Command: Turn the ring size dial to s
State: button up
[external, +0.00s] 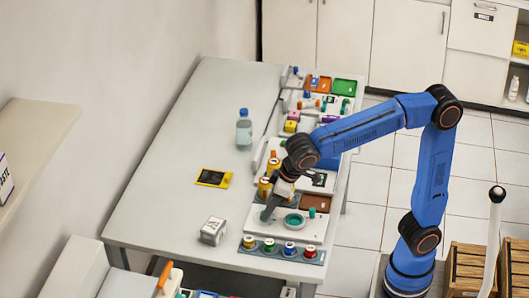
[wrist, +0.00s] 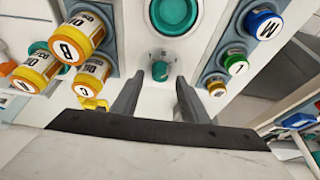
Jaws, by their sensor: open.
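A small teal dial knob (wrist: 160,70) stands on a white panel with small marks around it in the wrist view. I take it for the ring size dial; its marks are too small to read. My gripper (wrist: 160,79) is open, with its two dark fingers apart on either side of and just short of the knob. Nothing is between the fingers but the panel and the knob. In the external view my gripper (external: 267,213) is low over the white panel, left of the round teal dish (external: 293,221), and the knob is not clearly visible there.
A row of coloured lettered caps, including a blue one (wrist: 264,25) and a green one (wrist: 236,65), is right of the fingers. Yellow lettered containers (wrist: 78,38) stand left.

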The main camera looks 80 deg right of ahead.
jog(key=v, duration=1.5)
jog(key=shift+s+d+r, duration=0.1)
jog(key=shift+s+r, duration=0.05)
jog(key=s+d+f, duration=0.8)
jog(key=d, duration=0.3)
jog(key=s+d+f, duration=0.9)
jog(key=d, duration=0.3)
jog(key=s+d+f, duration=0.3)
jog(key=s+f, duration=0.4)
jog(key=f, duration=0.2)
jog(key=shift+s+d, duration=0.15)
jog(key=shift+s, duration=0.25)
